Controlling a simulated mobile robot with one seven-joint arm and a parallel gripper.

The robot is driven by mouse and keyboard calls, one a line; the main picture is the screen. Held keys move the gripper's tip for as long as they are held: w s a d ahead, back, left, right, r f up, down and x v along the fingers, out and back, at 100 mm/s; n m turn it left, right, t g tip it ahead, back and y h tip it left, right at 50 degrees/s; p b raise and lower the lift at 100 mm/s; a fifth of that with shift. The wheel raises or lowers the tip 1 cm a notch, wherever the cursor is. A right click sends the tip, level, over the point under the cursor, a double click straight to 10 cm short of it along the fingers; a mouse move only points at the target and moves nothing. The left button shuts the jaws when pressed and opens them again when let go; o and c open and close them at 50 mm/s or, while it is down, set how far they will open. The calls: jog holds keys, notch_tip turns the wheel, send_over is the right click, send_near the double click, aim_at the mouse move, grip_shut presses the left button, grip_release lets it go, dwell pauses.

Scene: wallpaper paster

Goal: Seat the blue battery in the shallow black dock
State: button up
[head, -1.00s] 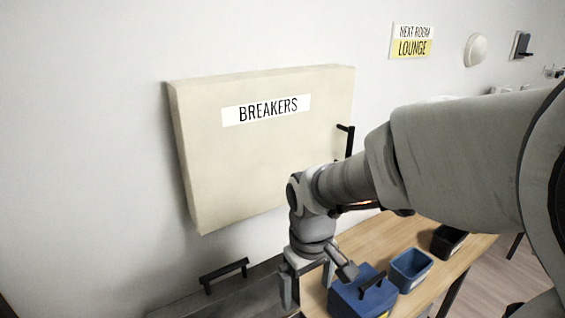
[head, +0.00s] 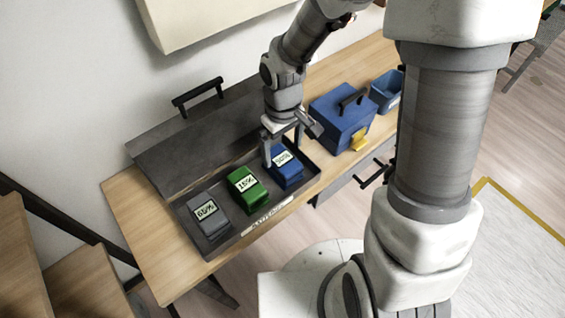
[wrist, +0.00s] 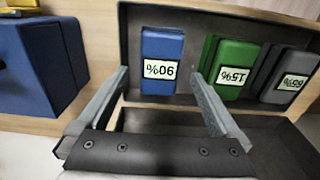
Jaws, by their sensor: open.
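The blue battery (head: 287,172) lies at the right end of a row in a dark open case (head: 252,226); its label reads 90%. In the wrist view the blue battery (wrist: 162,50) shows whole, beyond the fingers. My gripper (head: 283,147) is open and empty, pointing down at the back end of the blue battery. In the wrist view my gripper (wrist: 160,76) has its fingertips apart, either side of the battery's line; whether they touch it I cannot tell. I cannot make out a separate shallow black dock in these views.
A green battery (head: 248,188) and a grey battery (head: 209,217) lie left of the blue one. The raised lid (head: 205,135) stands behind. A blue toolbox (head: 343,118) and a blue bin (head: 387,92) are to the right. Bare wooden tabletop (head: 130,215) shows at left.

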aim_at(283, 158)
notch_tip(283, 158, down, 6)
jog(key=shift+r+b, duration=0.1)
jog(key=shift+b, duration=0.6)
grip_shut()
